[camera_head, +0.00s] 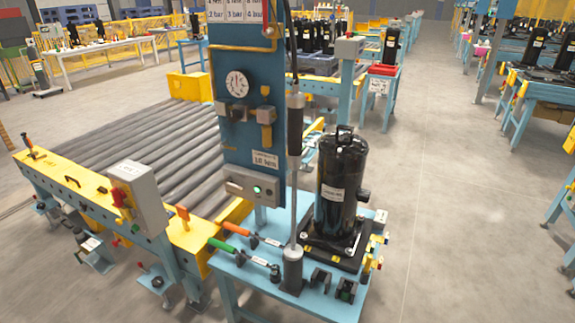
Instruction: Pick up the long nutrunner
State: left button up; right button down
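A long upright tool (295,126), which looks like the long nutrunner, stands in front of the blue panel. It has a dark grip at the top, a cable running upward, and a thin grey shaft. Its lower end meets a dark grey cylindrical holder (293,268) at the front of the blue table. Neither of my grippers is in view.
A black compressor (341,185) stands close right of the tool on the blue table (252,284). Orange-handled (236,228) and green-handled (224,246) tools lie to the left. The blue panel (238,130) rises behind. A roller conveyor (150,150) is at left; open floor is at right.

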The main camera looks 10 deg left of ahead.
aim_at(293, 253)
jog(key=k+u, duration=0.1)
jog(key=u, duration=1.2)
jog(key=l+u, duration=0.6)
jog(key=k+l, duration=0.1)
jog(key=l, duration=0.9)
jog(key=k+l, duration=0.15)
jog(key=l, duration=0.35)
jog(key=k+l, duration=0.1)
jog(key=l, duration=0.4)
